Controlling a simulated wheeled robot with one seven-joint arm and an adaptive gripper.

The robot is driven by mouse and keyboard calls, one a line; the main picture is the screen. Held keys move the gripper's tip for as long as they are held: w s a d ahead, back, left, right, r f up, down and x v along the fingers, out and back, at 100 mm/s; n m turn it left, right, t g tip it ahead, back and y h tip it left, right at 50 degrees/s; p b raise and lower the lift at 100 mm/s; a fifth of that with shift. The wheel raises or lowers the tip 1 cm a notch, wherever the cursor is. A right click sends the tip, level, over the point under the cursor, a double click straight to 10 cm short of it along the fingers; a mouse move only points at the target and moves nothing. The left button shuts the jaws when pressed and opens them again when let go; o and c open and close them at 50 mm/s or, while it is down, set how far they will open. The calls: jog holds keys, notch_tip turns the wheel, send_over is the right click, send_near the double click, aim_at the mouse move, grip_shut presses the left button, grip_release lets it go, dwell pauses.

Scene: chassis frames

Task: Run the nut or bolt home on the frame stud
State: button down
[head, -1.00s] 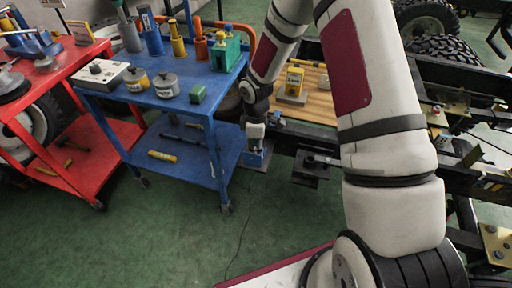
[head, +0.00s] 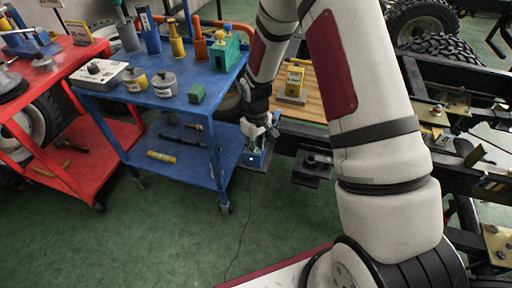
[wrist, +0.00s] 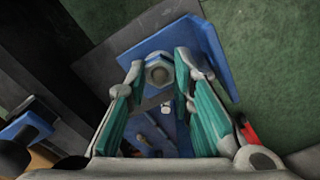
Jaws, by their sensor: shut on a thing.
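In the wrist view my gripper (wrist: 159,72) is shut on a grey hex nut (wrist: 158,74), held between the tips of the teal-padded fingers. The fingers stay apart by about the nut's width. The dark chassis frame (head: 455,85) carries yellowish brackets (head: 442,112); I cannot tell which fitting is the stud.
A blue cart (head: 165,105) with tools and canisters stands left of my gripper, a red cart (head: 70,70) further left. A yellow device (head: 294,80) stands on a wooden board (head: 322,95) behind the gripper. Green floor (head: 170,235) is open in front.

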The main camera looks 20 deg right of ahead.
jog(key=shift+w+r, duration=0.1)
jog(key=shift+w, duration=0.2)
jog(key=m, duration=0.3)
jog(key=shift+m, duration=0.4)
jog(key=shift+d+m, duration=0.1)
jog(key=shift+m, duration=1)
jog(key=shift+m, duration=0.8)
jog(key=c, duration=1.5)
grip_release()
jog(key=shift+o, duration=0.9)
jog(key=shift+s, duration=0.15)
jog(key=shift+c, duration=1.1)
